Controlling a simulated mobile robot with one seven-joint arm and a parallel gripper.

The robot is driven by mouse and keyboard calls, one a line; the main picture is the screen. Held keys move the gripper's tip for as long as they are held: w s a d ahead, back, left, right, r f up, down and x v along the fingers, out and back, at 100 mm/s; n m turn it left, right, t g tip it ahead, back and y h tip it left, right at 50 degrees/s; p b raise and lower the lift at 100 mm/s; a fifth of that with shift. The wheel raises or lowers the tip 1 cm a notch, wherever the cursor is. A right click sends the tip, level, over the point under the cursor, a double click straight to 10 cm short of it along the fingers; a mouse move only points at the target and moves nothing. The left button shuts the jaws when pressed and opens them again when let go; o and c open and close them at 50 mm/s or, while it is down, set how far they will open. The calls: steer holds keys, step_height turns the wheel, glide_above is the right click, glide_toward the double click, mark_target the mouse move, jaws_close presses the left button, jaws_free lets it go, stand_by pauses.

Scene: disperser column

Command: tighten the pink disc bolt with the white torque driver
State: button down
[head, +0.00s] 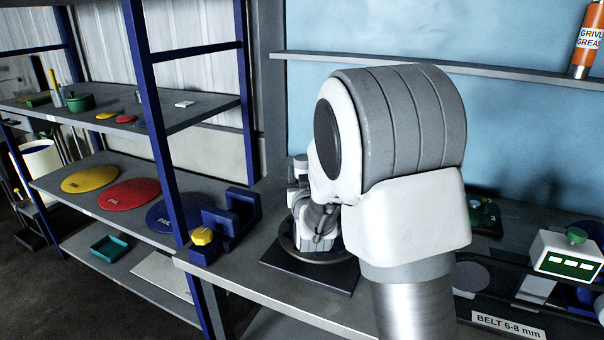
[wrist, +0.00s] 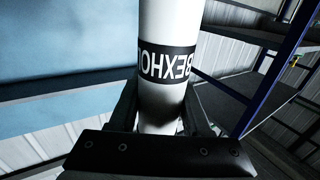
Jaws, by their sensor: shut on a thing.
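The white torque driver (wrist: 168,25) fills the middle of the wrist view as a white cylinder with a black band and white lettering, upside down there. My gripper (wrist: 160,118) is shut on it, with one dark finger on each side. In the head view my gripper (head: 322,222) is mostly hidden behind my arm, above a dark square base plate (head: 322,273) with a round grey part on the bench. I cannot make out the pink disc bolt in either view. The driver's tip is also hidden, so I cannot tell what it touches.
A blue bracket (head: 238,212) and yellow knob (head: 202,236) stand left of the base plate. A blue-framed shelf at left holds yellow, red and blue discs. A white box with green display (head: 567,255) sits at right. A wall shelf (head: 500,72) runs behind my arm.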

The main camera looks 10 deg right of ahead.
mark_target(302, 155)
steer(key=shift+f+b, duration=0.25)
steer(key=shift+b, duration=0.25)
stand_by(0.5)
steer(key=shift+b, duration=1.35)
stand_by(0.6)
steer(key=shift+r+p, duration=1.1)
steer(key=shift+r, duration=1.4)
